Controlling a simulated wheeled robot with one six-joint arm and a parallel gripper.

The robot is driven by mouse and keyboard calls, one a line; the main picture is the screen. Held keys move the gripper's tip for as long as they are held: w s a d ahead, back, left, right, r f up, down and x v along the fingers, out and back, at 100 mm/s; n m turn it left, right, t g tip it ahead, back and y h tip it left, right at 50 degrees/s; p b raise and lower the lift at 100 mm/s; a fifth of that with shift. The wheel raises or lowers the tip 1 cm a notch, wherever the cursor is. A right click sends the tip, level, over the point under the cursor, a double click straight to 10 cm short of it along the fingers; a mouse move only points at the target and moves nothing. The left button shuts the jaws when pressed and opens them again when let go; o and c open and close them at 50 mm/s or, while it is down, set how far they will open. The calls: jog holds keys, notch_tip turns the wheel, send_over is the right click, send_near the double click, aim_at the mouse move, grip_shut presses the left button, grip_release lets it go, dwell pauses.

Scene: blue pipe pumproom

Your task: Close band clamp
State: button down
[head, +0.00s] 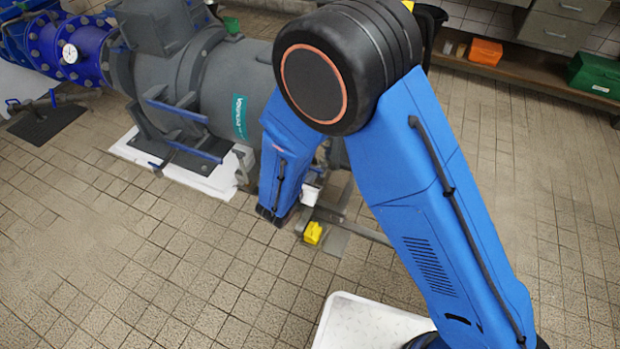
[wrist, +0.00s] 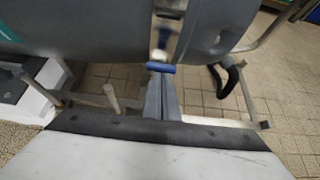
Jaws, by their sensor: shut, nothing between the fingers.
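In the wrist view, a large grey rounded pipe or housing (wrist: 80,28) fills the top. A narrow band with metal hardware, which looks like the band clamp (wrist: 168,28), runs over it at the top middle; its details are blurred. A short blue bar (wrist: 160,68) lies crosswise just below the band. My gripper (wrist: 162,78) is shut and empty, pointing up at the band. Its tip is at the blue bar; I cannot tell whether they touch. In the head view, my blue arm hides the clamp and most of the gripper in front of the grey pump (head: 205,80).
Blue piping with a round gauge (head: 69,53) is at the far left. A yellow object (head: 313,232) is low by the pump frame. A black curved handle (wrist: 235,75) is right of my gripper. An orange box (head: 485,51) is on the back shelf.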

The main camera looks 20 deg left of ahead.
jog(key=shift+w+r, duration=0.1)
jog(key=shift+w+d+r+g, duration=0.1)
jog(key=shift+w+r+g, duration=0.6)
jog(key=shift+w+g, duration=0.35)
jog(key=shift+w+r+g, duration=0.15)
jog(key=shift+w+r, duration=0.15)
jog(key=shift+w, duration=0.3)
jog(key=shift+w+r+g, duration=0.1)
jog(key=shift+w+r, duration=0.2)
jog(key=shift+w, duration=0.3)
jog(key=shift+s, duration=0.15)
